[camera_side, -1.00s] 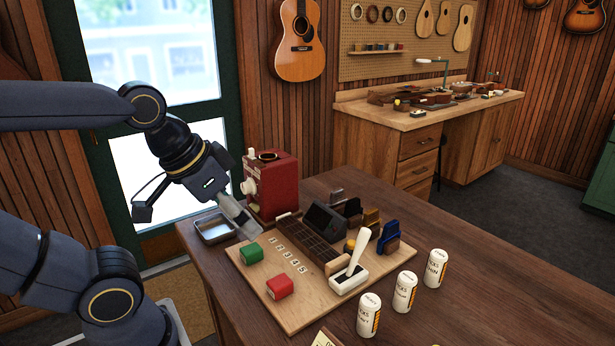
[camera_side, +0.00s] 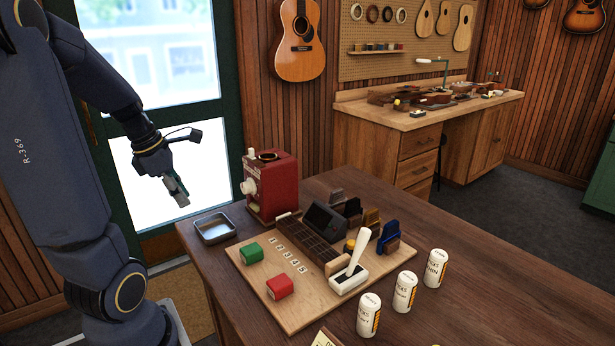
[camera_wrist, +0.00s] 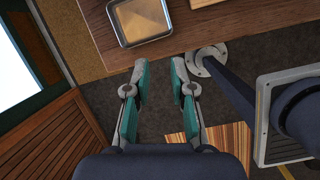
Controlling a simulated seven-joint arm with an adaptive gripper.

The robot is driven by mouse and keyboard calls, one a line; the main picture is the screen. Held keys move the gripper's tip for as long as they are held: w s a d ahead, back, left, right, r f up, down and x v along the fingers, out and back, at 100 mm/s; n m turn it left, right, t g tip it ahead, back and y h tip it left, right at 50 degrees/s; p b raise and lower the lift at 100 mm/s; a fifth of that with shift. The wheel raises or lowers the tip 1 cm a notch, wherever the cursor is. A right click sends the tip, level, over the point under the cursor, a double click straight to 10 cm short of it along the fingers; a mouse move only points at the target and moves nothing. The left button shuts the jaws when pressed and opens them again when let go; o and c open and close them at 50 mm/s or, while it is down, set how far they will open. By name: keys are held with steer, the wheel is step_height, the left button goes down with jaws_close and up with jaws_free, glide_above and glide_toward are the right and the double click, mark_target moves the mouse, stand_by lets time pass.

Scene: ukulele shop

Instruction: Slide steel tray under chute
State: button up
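The steel tray (camera_side: 214,228) is a shallow, empty-looking rectangular pan at the left edge of the table, left of the red machine. It also shows at the top of the wrist view (camera_wrist: 140,20). The red machine (camera_side: 272,188) has a white knob and a small opening low on its front; I cannot tell for sure that this is the chute. My gripper (camera_side: 182,200) hangs off the table's left side, in front of the glass door and apart from the tray. In the wrist view its fingers (camera_wrist: 158,68) stand apart with nothing between them.
A wooden board (camera_side: 257,281) with a green block (camera_side: 251,252), a red block (camera_side: 280,287) and a white lever (camera_side: 352,265) lies right of the tray. Several white canisters (camera_side: 404,291) stand at the front right. The table left of the machine is clear around the tray.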

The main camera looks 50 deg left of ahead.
mark_target(221, 230)
steer(key=s+a+f+n, duration=0.1)
steer(key=s+a+f, duration=0.1)
steer(key=s, duration=0.1)
steer(key=s+a+n, duration=0.1)
steer(key=s, duration=0.1)
steer(key=shift+s+f+n+g, duration=0.25)
steer(key=shift+f+n+g, duration=0.05)
steer(key=shift+f+g, duration=0.1)
jaws_close()
steer(key=w+f, duration=0.1)
steer(key=f, duration=0.2)
steer(key=w+f, duration=0.2)
steer(key=f, duration=0.1)
steer(key=w+f, duration=0.2)
steer(key=f, duration=0.1)
steer(key=shift+w+f, duration=0.15)
steer(key=shift+f, duration=0.1)
steer(key=shift+w+d, duration=0.1)
steer(key=shift+w, duration=0.45)
steer(key=w, duration=0.7)
steer(key=shift+d, duration=0.15)
